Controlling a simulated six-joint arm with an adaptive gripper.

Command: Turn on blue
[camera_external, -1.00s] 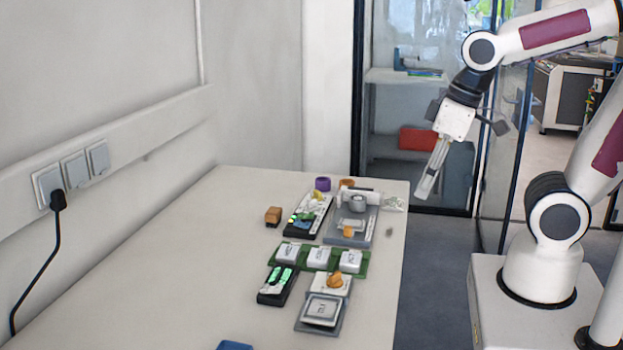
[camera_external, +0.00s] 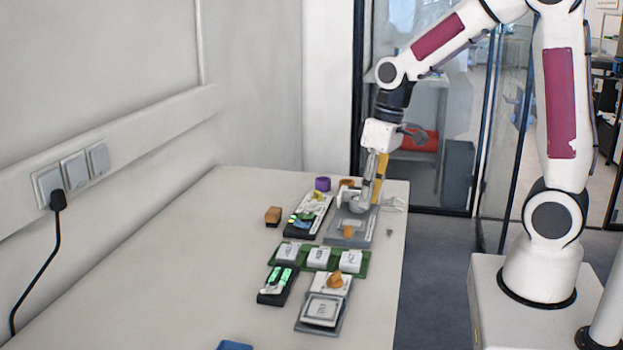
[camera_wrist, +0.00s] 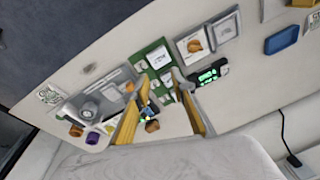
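A black device (camera_external: 308,214) with green, blue and yellow parts lies at the back of the table. It also shows, partly hidden between my fingers, in the wrist view (camera_wrist: 147,110). A green panel (camera_external: 267,259) carries three white switch-like blocks (camera_external: 318,257); it also shows in the wrist view (camera_wrist: 148,48). A blue piece (camera_external: 235,345) is cut off at the bottom of the external view and shows whole in the wrist view (camera_wrist: 282,40). My gripper (camera_external: 370,192) is over the grey tray (camera_external: 338,239). Its yellow-lined fingers (camera_wrist: 162,115) stand apart, with nothing visibly held.
A black device with green displays (camera_external: 278,283) and a grey square pad (camera_external: 320,311) lie nearer the camera. A brown block (camera_external: 273,215) and a purple ring (camera_external: 322,184) lie near the back. The table's left side is clear.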

